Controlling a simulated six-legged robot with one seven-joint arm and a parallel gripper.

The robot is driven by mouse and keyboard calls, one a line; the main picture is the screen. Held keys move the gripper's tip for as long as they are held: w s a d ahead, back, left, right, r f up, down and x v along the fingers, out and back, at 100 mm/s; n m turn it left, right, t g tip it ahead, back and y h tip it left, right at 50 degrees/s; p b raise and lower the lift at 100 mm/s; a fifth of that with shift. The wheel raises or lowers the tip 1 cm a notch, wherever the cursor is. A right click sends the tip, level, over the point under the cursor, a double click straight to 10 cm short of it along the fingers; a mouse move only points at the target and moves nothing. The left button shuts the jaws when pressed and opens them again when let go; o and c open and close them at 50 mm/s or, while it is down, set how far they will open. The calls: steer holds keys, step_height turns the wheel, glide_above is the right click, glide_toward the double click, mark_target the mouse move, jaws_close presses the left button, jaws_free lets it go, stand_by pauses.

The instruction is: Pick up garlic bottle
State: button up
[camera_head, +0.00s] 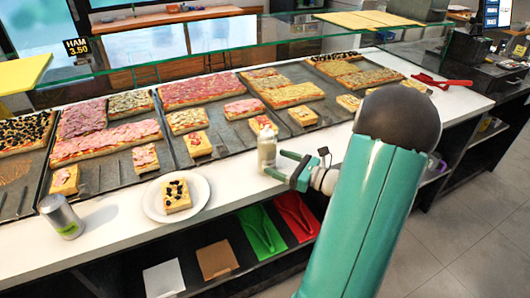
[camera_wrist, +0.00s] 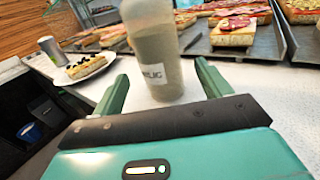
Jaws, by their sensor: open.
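The garlic bottle (camera_head: 267,148) stands upright on the white counter, in front of the pizza trays. It is pale, with a white label that shows in the wrist view (camera_wrist: 155,50). My gripper (camera_head: 283,164) is open at counter level, right beside the bottle. In the wrist view its two green fingers (camera_wrist: 160,85) point toward the bottle, which stands between and just ahead of their tips. I cannot tell whether either finger touches it. The bottle's top is cut off in the wrist view.
A white plate (camera_head: 150,209) with a pizza slice (camera_head: 176,196) and a grey can (camera_head: 61,216) stand to the left on the counter. Dark trays (camera_head: 105,178) of pizza lie behind the bottle. A glass shelf (camera_head: 225,55) runs above them. Red tongs (camera_head: 440,82) lie at the far right.

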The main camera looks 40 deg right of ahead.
mark_target(262, 157)
steer(key=shift+x, duration=3.35)
steer(key=shift+c, duration=0.3)
steer(key=c, duration=0.7)
